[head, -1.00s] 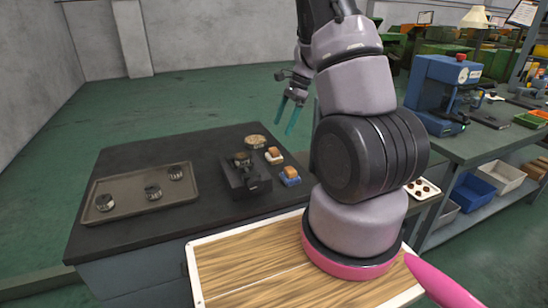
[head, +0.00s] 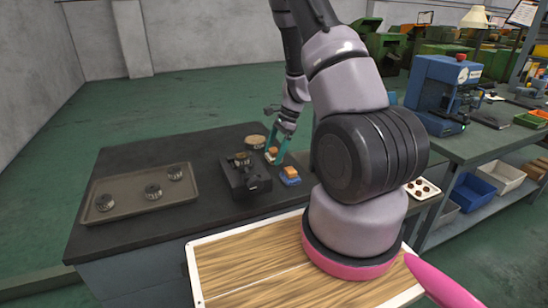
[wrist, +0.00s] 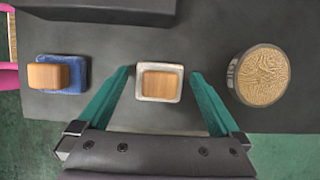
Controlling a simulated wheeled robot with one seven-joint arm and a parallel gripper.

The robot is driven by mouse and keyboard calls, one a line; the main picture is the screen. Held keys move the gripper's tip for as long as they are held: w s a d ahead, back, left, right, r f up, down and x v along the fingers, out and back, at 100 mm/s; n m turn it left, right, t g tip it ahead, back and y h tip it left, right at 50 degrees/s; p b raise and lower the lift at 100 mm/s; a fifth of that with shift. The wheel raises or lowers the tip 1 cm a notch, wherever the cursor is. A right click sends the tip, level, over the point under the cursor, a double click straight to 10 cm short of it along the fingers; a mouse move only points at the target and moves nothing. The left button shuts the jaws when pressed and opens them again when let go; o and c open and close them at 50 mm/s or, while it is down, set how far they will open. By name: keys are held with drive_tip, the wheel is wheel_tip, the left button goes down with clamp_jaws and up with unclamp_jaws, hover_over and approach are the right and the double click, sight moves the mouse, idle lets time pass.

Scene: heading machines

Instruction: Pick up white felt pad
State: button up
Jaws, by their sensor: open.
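The white felt pad (wrist: 145,83) lies on the dark table with a wooden block handle on top. In the head view the pad (head: 272,160) is partly hidden by my gripper (head: 277,151). In the wrist view my gripper (wrist: 160,85) is open, with one teal finger on each side of the pad and gaps on both sides. I cannot tell how high the fingertips are above the table. A similar blue pad (head: 290,181) with a wooden block lies nearer the robot; it also shows in the wrist view (wrist: 75,86).
A round tin with a patterned top (wrist: 262,76) stands close on the other side of the white pad. A dark metal fixture (head: 243,180) stands beside the pads. A tray with several round metal parts (head: 130,207) lies at the left.

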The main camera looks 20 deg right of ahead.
sight(274, 150)
drive_tip(key=c, duration=1.4)
wheel_tip(274, 150, up, 10)
drive_tip(key=shift+r, duration=0.1)
drive_tip(key=o, duration=0.7)
drive_tip(key=shift+c, duration=0.2)
drive_tip(key=c, duration=0.4)
